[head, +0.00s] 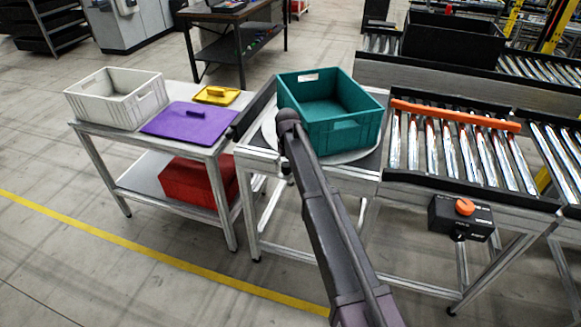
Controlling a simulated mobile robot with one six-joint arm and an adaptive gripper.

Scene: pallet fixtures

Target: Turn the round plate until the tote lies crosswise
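The teal tote (355,138) stands upright on the pale round plate (270,130) on a metal stand left of the roller conveyor. It looks empty. Hand slots show in its far and near walls. I cannot tell for sure which pair of walls is longer. The plate's rim shows at the left and in front; the rest is under the tote. My dark arm rises from the bottom of the head view to the tote's near left corner and covers part of it. My gripper cannot be made out clearly there, nor whether it touches anything.
Left, a bench holds a white crate (111,108), a purple lid (188,122) and a yellow lid (216,95), with a red crate (187,182) below. Right, an orange bar (455,115) crosses the rollers (440,150); a control box (449,215) hangs in front.

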